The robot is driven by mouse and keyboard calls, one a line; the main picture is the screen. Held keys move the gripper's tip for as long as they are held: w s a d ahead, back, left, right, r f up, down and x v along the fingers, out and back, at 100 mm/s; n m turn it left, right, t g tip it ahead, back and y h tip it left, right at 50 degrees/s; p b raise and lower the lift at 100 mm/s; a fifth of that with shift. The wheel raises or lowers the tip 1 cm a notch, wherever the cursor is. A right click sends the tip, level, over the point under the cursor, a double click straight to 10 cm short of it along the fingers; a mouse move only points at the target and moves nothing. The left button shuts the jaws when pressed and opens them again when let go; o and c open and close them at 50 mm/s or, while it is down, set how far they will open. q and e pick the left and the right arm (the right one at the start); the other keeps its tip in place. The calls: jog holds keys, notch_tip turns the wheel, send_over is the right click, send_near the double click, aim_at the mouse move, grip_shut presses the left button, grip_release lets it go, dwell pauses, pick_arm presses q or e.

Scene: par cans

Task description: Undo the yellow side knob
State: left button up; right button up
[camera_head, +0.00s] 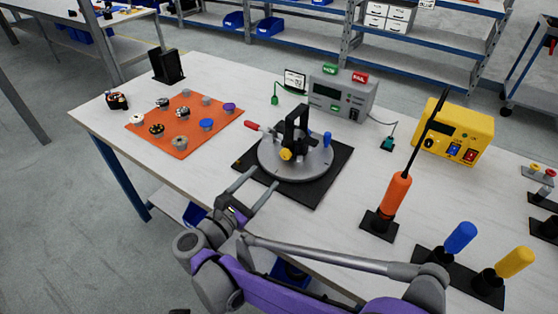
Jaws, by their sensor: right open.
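The yellow side knob (285,155) sits on the near side of a black upright clamp fixture (298,128). The fixture stands on a round grey turntable (268,160), which rests on a black square mat (318,190). My right gripper (265,178) is open and empty, with its two fingers apart. It is near the mat's front-left edge, in front and to the left of the knob, and apart from it. Whether the knob is tight or loose cannot be told. My left gripper is not in view.
A red handle (252,126) and a blue knob (327,139) stick out around the fixture. A grey tester box (343,95) stands behind. An orange mat (184,125) with several small parts lies left. An orange-handled tool (396,192) stands right, near a yellow box (459,127).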

aim_at(284, 156)
jog(key=b+x, duration=0.1)
jog(key=x, duration=0.8)
grip_shut()
